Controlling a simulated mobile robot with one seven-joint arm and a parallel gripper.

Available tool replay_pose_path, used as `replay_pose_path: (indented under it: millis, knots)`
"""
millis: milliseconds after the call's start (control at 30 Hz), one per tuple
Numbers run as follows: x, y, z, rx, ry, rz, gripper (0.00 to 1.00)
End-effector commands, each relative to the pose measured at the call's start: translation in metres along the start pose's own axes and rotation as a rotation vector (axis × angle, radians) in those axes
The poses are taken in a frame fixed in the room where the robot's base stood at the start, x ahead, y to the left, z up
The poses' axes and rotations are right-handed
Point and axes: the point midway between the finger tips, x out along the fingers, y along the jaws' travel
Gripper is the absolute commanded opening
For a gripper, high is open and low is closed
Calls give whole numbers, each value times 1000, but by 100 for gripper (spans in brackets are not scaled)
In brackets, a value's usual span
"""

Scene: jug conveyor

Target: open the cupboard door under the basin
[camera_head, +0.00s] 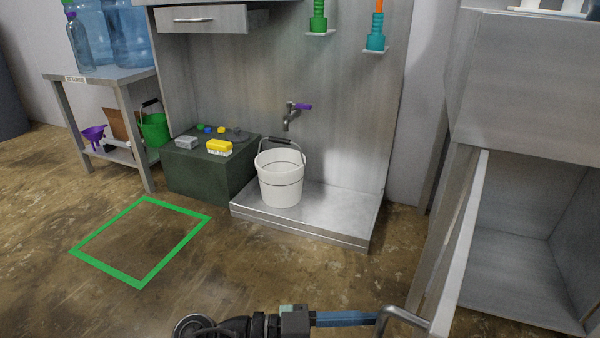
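The cupboard (515,265) under the steel basin (525,95) is at the right, its bare inside plainly visible. Its door (467,235) stands swung open on the left side of the opening and shows nearly edge-on. The door's bar handle (405,316) is at the bottom of the picture, on the door's left face. My gripper (376,318) comes in from the left, with its blue fingers reaching up to the handle. The fingers line up one behind the other, so I cannot tell whether they are closed around the handle or only beside it.
A white bucket (280,184) stands on a steel ledge (330,222) beneath a tap (292,115). A dark green box (205,175) bears small items. A green square (140,283) marks the floor at left. Open floor lies between ledge and arm.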

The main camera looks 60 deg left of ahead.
Motion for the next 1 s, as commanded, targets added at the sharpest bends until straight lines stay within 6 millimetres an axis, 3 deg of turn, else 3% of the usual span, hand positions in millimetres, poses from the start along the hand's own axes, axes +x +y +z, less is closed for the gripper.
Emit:
replay_pose_path:
  millis: [433, 1000]
  knots:
    - [-102, -1, -6, 1, 4, -8, 47]
    - [-120, -1, -1, 2, 0, -2, 47]
